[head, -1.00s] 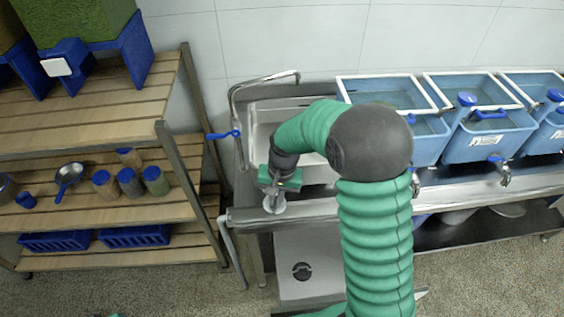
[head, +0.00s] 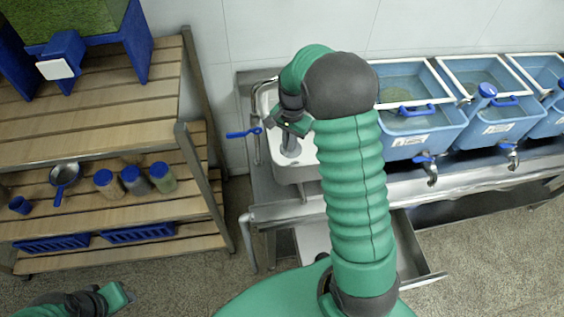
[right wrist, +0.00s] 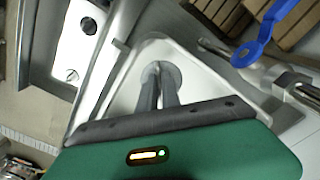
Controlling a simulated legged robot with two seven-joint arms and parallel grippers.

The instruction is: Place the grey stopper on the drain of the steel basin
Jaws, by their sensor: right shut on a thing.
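The steel basin (head: 293,174) is at the left end of the steel counter in the head view. It also fills the middle of the right wrist view (right wrist: 125,92). My right gripper (head: 291,132) is over the basin, its fingers pointing down into it. In the right wrist view its fingers (right wrist: 160,80) are shut on the grey stopper (right wrist: 173,73), a round grey disc at their tips. Whether the stopper touches the basin floor cannot be told. The drain is hidden. My left gripper (head: 118,297) is low at the left, away from the basin; its jaw state is unclear.
A tap with a blue lever (head: 243,133) stands left of the basin; the lever is close in the right wrist view (right wrist: 246,54). Blue tanks (head: 418,136) line the counter to the right. A wooden shelf (head: 92,112) with jars stands at the left.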

